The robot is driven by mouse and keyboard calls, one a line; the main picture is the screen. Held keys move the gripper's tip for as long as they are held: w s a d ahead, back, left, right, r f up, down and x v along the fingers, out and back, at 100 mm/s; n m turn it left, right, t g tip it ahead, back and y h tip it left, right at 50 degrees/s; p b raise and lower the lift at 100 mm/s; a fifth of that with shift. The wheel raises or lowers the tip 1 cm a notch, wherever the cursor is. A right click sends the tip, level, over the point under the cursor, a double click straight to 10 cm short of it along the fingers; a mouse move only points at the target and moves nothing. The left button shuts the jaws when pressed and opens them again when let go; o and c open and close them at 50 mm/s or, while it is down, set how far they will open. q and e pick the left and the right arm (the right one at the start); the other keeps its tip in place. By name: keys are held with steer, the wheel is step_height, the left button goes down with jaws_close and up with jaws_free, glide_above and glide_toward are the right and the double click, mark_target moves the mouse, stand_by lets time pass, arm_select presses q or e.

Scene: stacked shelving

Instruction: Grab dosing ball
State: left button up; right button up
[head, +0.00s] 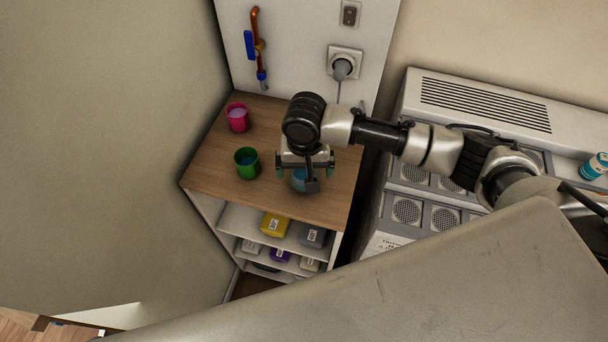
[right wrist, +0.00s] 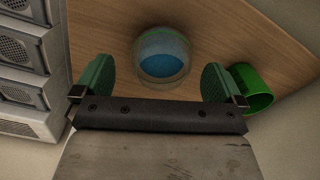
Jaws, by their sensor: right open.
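The dosing ball, a round clear cup with blue inside, stands on the wooden top of the shelf unit. In the right wrist view the dosing ball (right wrist: 163,55) lies between the lines of the two green finger pads, just beyond them. In the head view the blue dosing ball (head: 298,182) is partly hidden under my right gripper (head: 304,171). The right gripper is open and empty, with its pads apart; it also shows in the right wrist view (right wrist: 157,79). My left gripper is not in view.
A green cup (head: 247,163) stands close by, left of the gripper, and shows in the right wrist view (right wrist: 252,89) beside one pad. A pink cup (head: 237,117) is farther back. Bottles (head: 275,225) fill lower shelves. A vented grey unit (head: 480,107) stands right.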

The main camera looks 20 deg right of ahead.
mark_target(304, 175)
steer(key=shift+w+f+p, duration=0.1)
steer(key=shift+f+p, duration=0.2)
steer(key=shift+f, duration=1.6)
steer(key=c, duration=1)
steer(key=shift+r, duration=0.2)
